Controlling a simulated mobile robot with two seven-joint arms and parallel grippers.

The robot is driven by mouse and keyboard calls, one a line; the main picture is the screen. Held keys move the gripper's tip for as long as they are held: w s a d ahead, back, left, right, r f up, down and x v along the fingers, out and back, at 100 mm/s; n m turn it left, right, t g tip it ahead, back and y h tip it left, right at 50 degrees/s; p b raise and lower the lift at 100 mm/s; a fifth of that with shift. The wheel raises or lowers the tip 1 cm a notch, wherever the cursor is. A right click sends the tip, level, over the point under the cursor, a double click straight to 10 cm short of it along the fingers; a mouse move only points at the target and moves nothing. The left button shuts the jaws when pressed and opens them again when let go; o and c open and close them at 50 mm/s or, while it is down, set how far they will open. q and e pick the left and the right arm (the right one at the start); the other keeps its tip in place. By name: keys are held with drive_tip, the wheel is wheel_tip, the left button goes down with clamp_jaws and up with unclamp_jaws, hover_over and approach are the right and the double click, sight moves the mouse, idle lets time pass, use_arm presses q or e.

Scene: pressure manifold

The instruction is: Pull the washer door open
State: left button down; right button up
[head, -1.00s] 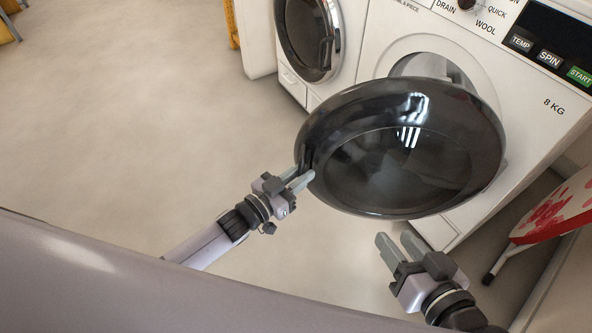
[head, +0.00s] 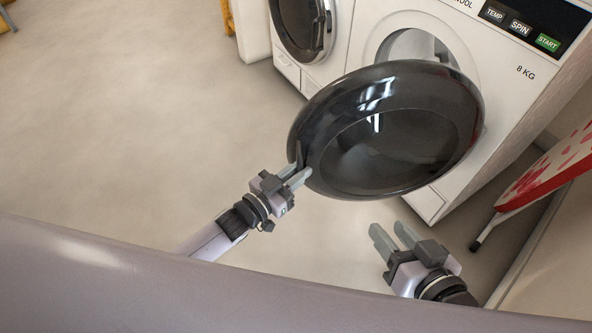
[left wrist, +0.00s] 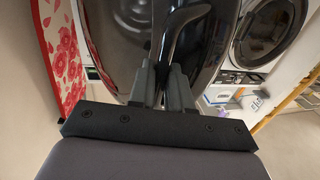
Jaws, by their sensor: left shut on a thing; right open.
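The washer door (head: 395,135) is a round, glossy black door that stands swung out from the white washer (head: 462,50) in the head view. Part of the washer's round opening (head: 418,44) shows behind it. My left gripper (head: 299,178) is shut on the handle at the door's left edge. In the left wrist view the dark curved handle (left wrist: 182,32) runs down between the fingers of my left gripper (left wrist: 164,78). My right gripper (head: 393,236) is open and empty, below the door and apart from it.
A second front-loading machine (head: 303,28) stands to the left of the washer. A red-and-white patterned board (head: 550,172) leans at the right by the wall. The floor (head: 130,120) at the left is clear.

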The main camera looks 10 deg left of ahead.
use_arm(q)
drive_tip(key=shift+s+d+r, duration=0.15)
drive_tip(key=shift+d, duration=0.5)
use_arm(e)
drive_tip(key=shift+w, duration=0.1)
use_arm(q)
drive_tip(key=c, duration=1.5)
unclamp_jaws()
drive_tip(key=shift+o, duration=0.2)
drive_tip(key=p+v, duration=0.2)
drive_tip(key=v, duration=0.5)
drive_tip(key=shift+a, duration=0.45)
use_arm(e)
drive_tip(key=shift+s+d+r+h, duration=0.2)
drive_tip(key=shift+d+h, duration=0.1)
drive_tip(key=shift+d, duration=0.2)
drive_tip(key=shift+s+d+r+h, duration=0.15)
drive_tip(key=shift+d+h, duration=0.15)
drive_tip(key=shift+d, duration=0.2)
drive_tip(key=shift+f, duration=0.1)
